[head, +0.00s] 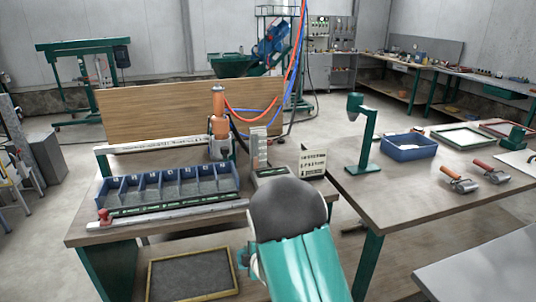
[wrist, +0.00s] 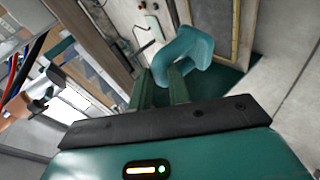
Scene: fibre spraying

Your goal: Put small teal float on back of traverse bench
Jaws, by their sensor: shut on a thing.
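The small teal float (wrist: 190,47) is in the wrist view, a smooth, bent teal piece at the fingertips. My gripper (wrist: 160,84) is shut on it, with its two dark green fingers pointing away from the camera. In the head view my teal and grey arm reaches over the near edge of the traverse bench (head: 85,234), and my gripper and the float cannot be made out there. The bench has a wooden top, with an upright wooden board (head: 165,112) behind it.
The bench carries a row of blue bins (head: 165,188), a rail, an orange and grey tool (head: 219,128) with hoses and a small sign (head: 313,163). A dark framed tray (head: 192,277) lies low in front. The right table holds a blue tub (head: 408,147) and rollers.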

